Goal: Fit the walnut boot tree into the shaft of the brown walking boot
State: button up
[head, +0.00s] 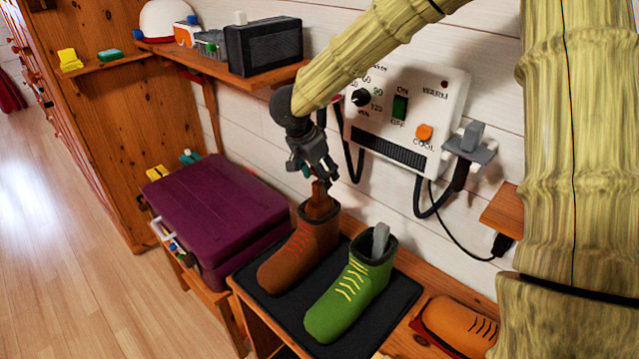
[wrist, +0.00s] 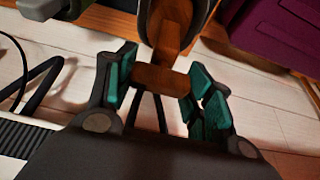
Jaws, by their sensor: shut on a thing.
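The brown walking boot (head: 290,255) stands upright on a black mat (head: 263,297), toe toward the lower left. The walnut boot tree (head: 319,203) is upright at the boot's shaft opening, its lower part hidden inside the shaft. My gripper (head: 318,176) is above the boot, pointing down and shut on the top of the boot tree. In the wrist view, the teal finger pads of my gripper (wrist: 160,82) lie on both sides of the tree's wooden top (wrist: 161,78), and its stem runs into the dark boot opening. How deep it sits is hidden.
A green boot (head: 345,297) with a grey insert (head: 380,241) stands close on the right. A purple case (head: 215,205) is on the left. A white control box (head: 405,115) hangs on the wall behind. A shelf with a black radio (head: 264,47) is above left.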

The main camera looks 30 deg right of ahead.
jog(key=shift+f, duration=1.9)
jog(key=o, duration=1.6)
jog(key=v, duration=1.2)
